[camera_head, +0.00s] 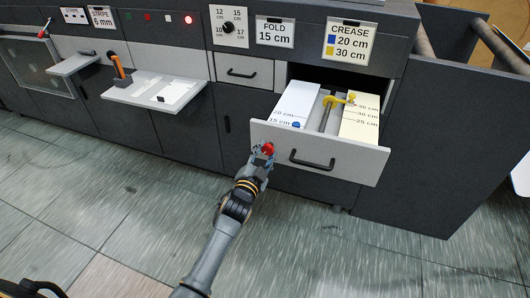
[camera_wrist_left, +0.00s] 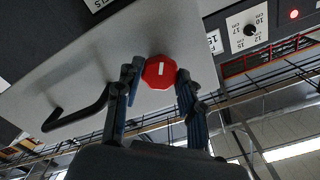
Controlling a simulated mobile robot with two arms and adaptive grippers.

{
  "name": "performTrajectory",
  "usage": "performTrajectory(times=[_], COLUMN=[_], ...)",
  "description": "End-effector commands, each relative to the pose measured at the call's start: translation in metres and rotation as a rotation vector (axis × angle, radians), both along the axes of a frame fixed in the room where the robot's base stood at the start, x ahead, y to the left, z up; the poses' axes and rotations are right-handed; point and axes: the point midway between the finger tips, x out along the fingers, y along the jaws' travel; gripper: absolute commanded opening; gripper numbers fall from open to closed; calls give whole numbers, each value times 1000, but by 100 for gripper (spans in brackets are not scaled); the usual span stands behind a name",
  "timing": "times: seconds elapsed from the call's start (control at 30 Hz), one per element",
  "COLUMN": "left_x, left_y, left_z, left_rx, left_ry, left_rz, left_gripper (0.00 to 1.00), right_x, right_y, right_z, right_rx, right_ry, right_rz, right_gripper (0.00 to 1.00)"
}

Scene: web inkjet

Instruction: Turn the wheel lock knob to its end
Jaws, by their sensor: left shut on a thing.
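The wheel lock knob is a red octagonal knob (camera_head: 268,148) with a white line on its face, on the left part of the open drawer's front. My left gripper (camera_head: 263,156) is at the knob, with its fingers shut on it. In the left wrist view the red knob (camera_wrist_left: 159,72) sits between the two fingertips of the left gripper (camera_wrist_left: 157,78). The white line on it runs nearly upright in that picture. My right gripper is not in view.
The open drawer (camera_head: 345,163) has a black handle (camera_head: 312,160) right of the knob. Inside are a white scale, a cream scale, a rod with a yellow wheel (camera_head: 333,101) and a blue marker (camera_head: 296,125). A light tray (camera_head: 150,90) with an orange lever stands left. The floor in front is clear.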

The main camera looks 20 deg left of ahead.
Motion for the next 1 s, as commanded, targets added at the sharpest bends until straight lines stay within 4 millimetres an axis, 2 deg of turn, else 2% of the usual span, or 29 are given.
performTrajectory(times=[0.5,1.0], left_x=[0,0], left_y=[1,0], left_z=[-1,-2], left_rx=[-421,-565], left_ry=[17,22], left_rz=[1,1], left_gripper=[7,7], right_x=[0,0], right_y=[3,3], right_z=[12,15], right_rx=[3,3], right_ry=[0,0], right_rz=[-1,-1], right_gripper=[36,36])
